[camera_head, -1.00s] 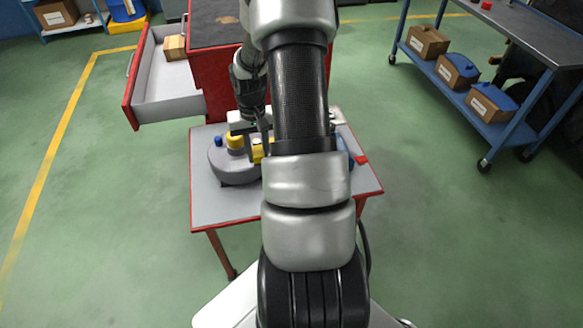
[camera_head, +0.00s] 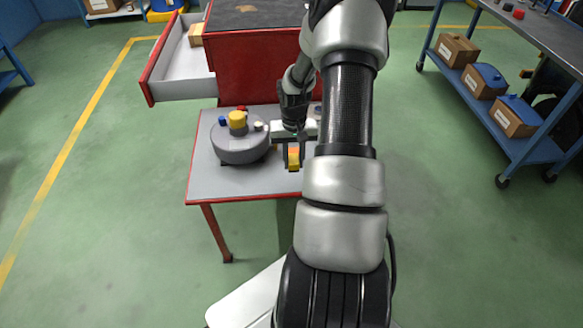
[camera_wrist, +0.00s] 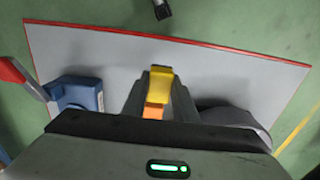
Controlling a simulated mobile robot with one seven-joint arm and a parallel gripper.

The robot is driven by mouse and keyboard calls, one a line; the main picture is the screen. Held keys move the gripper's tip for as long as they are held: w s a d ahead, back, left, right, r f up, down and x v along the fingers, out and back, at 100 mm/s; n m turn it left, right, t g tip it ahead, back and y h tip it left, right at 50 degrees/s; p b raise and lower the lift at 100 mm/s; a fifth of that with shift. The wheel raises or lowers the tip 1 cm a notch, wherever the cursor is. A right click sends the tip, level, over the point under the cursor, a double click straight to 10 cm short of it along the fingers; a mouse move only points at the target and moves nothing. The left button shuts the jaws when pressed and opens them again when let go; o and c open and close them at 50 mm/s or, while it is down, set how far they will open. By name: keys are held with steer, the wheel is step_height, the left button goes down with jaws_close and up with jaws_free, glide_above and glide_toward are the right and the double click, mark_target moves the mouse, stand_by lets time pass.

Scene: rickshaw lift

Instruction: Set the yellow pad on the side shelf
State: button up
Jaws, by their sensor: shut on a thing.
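My gripper (camera_head: 294,160) is shut on the yellow pad (camera_head: 294,154), which has an orange part. The pad also shows between the fingers in the wrist view (camera_wrist: 159,87). The side shelf (camera_head: 225,182) is a grey top with red edges, in front of a red cabinet. My gripper holds the pad over the shelf's middle, right of the round grey device. I cannot tell whether the pad touches the shelf. My arm hides the shelf's right part in the head view.
A round grey device (camera_head: 240,148) with a yellow knob stands on the shelf's left. A blue thing (camera_wrist: 78,94) with a red lever is on the shelf in the wrist view. An open drawer (camera_head: 185,75) juts left from the red cabinet (camera_head: 258,60). Bare shelf lies around the pad.

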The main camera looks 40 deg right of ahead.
mark_target(293, 178)
steer(key=shift+f+b, duration=0.6)
steer(key=shift+f, duration=2.15)
steer(key=shift+f, duration=0.25)
steer(key=o, duration=1.1)
steer(key=shift+r, duration=0.1)
step_height(293, 178, up, 12)
steer(key=p, duration=0.3)
steer(key=shift+r, duration=0.15)
